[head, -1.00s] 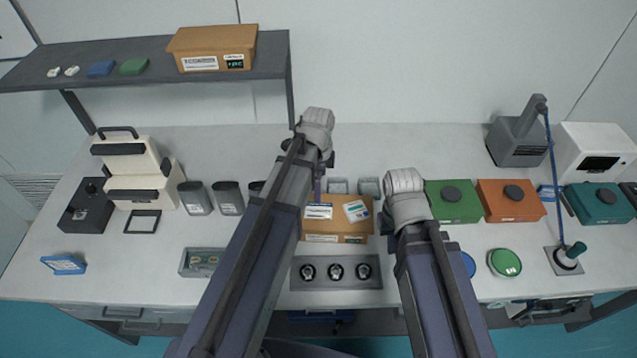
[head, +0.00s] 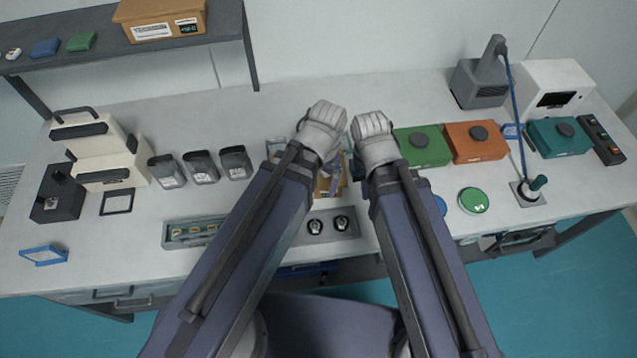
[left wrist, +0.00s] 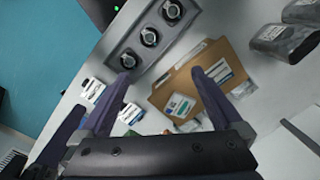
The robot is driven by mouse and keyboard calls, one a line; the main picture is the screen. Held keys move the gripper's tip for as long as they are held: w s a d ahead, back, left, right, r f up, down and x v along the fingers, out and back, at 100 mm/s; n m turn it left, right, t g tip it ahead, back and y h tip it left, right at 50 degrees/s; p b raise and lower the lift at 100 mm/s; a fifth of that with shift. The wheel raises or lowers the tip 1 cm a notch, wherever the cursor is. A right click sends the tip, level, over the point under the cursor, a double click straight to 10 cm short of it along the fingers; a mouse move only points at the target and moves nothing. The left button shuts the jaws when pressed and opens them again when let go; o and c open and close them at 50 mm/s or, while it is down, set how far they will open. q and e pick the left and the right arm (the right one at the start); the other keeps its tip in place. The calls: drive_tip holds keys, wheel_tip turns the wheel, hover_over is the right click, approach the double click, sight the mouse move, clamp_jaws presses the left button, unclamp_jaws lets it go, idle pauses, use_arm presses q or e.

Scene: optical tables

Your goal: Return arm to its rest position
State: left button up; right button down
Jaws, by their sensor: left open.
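My left arm (head: 320,130) reaches in from the lower left over the middle of the table in the head view. My left gripper (left wrist: 164,80) shows in the left wrist view with its two fingers apart and nothing between them. My right arm's wrist (head: 374,138) is beside the left one in the head view. The right gripper's fingers are hidden under it or too unclear to read. The two wrists are close together with a narrow gap between them.
A grey holder with round sockets (head: 330,236) lies at the front edge. A green box (head: 421,147) and an orange box (head: 475,142) stand close to the right of my right wrist. Bare table lies behind both wrists.

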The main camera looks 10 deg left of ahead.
use_arm(q)
drive_tip(key=shift+s+d+n, duration=0.35)
drive_tip(key=shift+s+n, duration=0.35)
drive_tip(key=shift+s, duration=0.05)
